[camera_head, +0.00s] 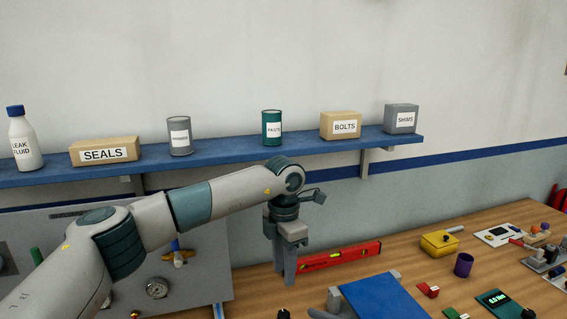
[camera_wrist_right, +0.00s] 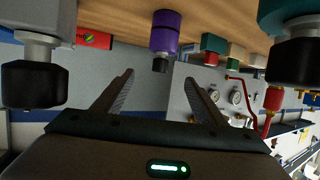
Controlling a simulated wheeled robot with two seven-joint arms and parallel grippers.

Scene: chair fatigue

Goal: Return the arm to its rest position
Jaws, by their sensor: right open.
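My left arm comes in from the left in the head view and reaches across to the middle. Its gripper (camera_head: 284,280) points down over the back of the wooden bench, in front of a red spirit level (camera_head: 340,256). Its two fingers show close together, and I cannot tell whether they are open or shut. I see nothing held in it. My right arm does not show in the head view. In the right wrist view my right gripper (camera_wrist_right: 159,77) has its two fingers spread apart with nothing between them.
A blue shelf (camera_head: 220,154) with cans, boxes and a bottle runs along the wall above the left arm. A gauge panel (camera_head: 205,285) stands behind the arm.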

